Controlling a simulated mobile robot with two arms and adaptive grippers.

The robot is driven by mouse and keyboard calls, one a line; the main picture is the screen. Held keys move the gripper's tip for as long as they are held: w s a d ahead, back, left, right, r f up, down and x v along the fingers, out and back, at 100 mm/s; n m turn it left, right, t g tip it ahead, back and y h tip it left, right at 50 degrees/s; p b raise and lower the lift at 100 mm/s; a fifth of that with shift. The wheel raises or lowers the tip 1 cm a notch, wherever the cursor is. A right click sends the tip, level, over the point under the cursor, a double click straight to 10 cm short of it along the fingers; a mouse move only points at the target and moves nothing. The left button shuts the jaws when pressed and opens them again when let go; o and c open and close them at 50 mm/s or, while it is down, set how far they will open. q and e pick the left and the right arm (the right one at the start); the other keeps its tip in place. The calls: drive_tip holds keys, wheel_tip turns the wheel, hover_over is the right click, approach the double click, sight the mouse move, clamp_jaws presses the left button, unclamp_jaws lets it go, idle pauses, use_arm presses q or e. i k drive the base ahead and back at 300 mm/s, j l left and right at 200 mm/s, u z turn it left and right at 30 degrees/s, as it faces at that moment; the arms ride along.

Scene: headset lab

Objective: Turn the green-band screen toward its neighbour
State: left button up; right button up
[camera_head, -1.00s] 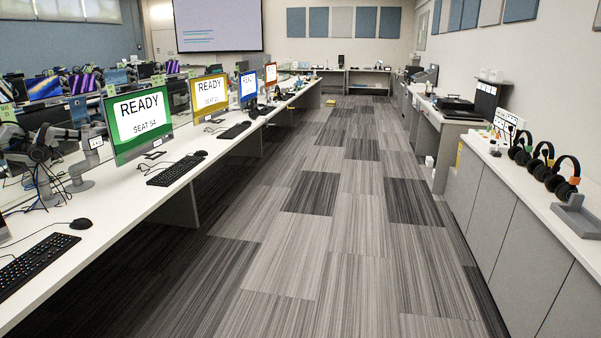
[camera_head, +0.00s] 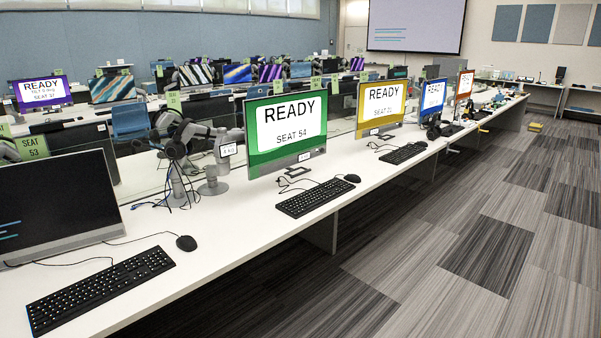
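The green-band screen (camera_head: 286,130) stands upright on the long white desk, reading "READY SEAT 54". It faces the aisle side of the desk. Its neighbour on the right is a yellow-band screen (camera_head: 381,105) that also reads "READY". Its neighbour on the left is a dark screen (camera_head: 55,205) near the seat 53 sign. A black keyboard (camera_head: 311,198) and a mouse (camera_head: 352,178) lie in front of the green-band screen. Neither of my grippers shows in this view.
Another keyboard (camera_head: 102,288) and mouse (camera_head: 186,243) lie at the near left.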

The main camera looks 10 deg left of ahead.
sight(283, 131)
drive_tip(key=i+j+u, duration=0.15)
drive_tip(key=u, duration=0.25)
drive_tip(key=i+u, duration=0.25)
drive_tip(key=u, duration=0.15)
drive_tip(key=i+j+u, duration=0.1)
drive_tip(key=u, duration=0.3)
drive_tip(key=i+l+u, duration=0.1)
drive_tip(key=i+u, duration=0.3)
drive_tip(key=i+l+u, duration=0.1)
drive_tip(key=u, duration=0.3)
drive_tip(key=i+j, duration=0.2)
drive_tip(key=i, duration=0.25)
drive_tip(key=i+j+z, duration=0.15)
drive_tip(key=i, duration=0.25)
drive_tip(key=z, duration=2.05)
